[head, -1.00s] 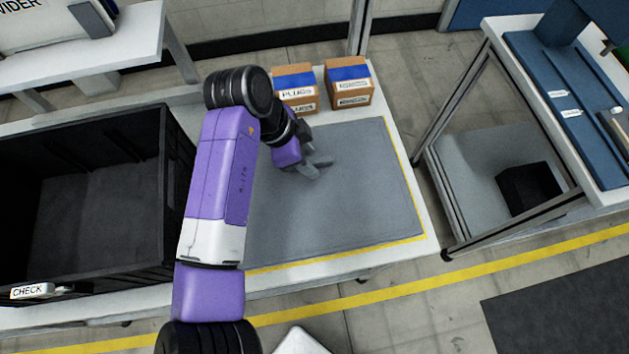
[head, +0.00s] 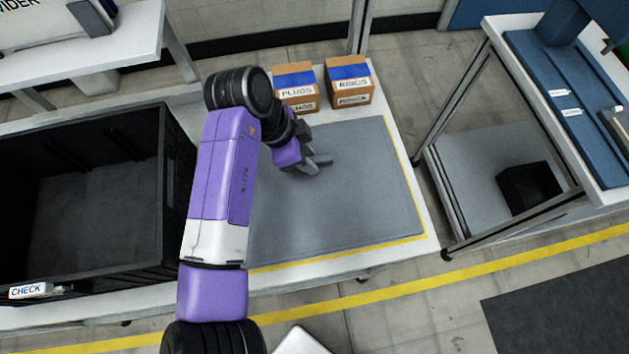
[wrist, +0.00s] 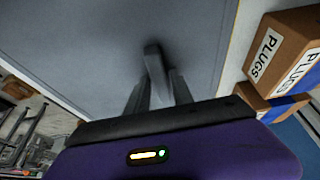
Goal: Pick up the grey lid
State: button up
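My gripper (head: 318,166) points down, low over the grey mat (head: 350,205). In the wrist view the two fingers (wrist: 156,88) stand on either side of a narrow light-grey piece (wrist: 155,62), which appears to be the grey lid. The piece reaches past the fingertips, with a dark shadow around its far end on the mat. I cannot tell whether the fingers press on it. In the head view the lid cannot be made out apart from the grey fingers.
A large black crate (head: 178,185) is at the left. The mat's right and front parts are clear. A second bench (head: 497,45) stands at the right.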

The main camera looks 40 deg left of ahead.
grip_shut()
dwell(1.1)
